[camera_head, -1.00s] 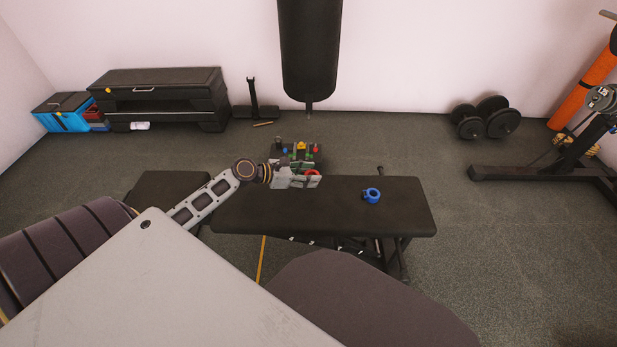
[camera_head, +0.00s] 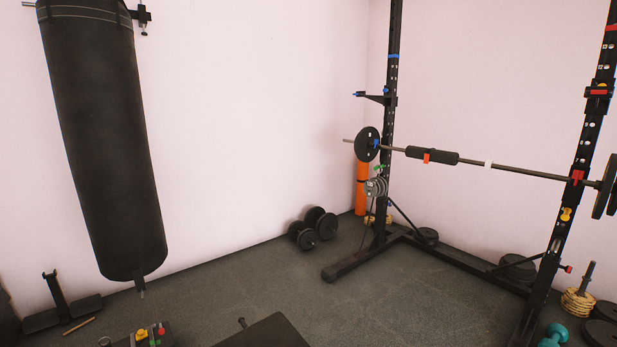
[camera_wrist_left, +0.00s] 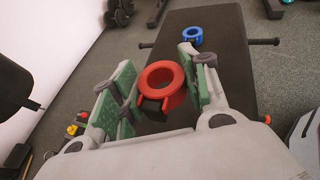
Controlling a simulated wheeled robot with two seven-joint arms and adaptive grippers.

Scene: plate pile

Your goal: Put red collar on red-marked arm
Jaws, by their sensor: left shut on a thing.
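The red collar (camera_wrist_left: 180,88) is a thick ring. In the left wrist view it sits between the green-padded fingers of my left gripper (camera_wrist_left: 156,68), which is shut on it and holds it above the bench. My left gripper is outside the head view. In the head view a red-marked arm (camera_head: 597,91) projects from the right upright of the rack, near the right edge. A blue-marked arm (camera_head: 372,97) projects from the left upright. A blue collar (camera_wrist_left: 192,37) lies on the bench in the wrist view. My right gripper is not visible.
A loaded barbell (camera_head: 530,173) spans the rack. Dumbbells (camera_head: 314,229) lie by the wall, and a punching bag (camera_head: 103,140) hangs at the left. The black bench (camera_head: 268,333) is at the bottom. Floor (camera_head: 270,280) between bench and rack is clear.

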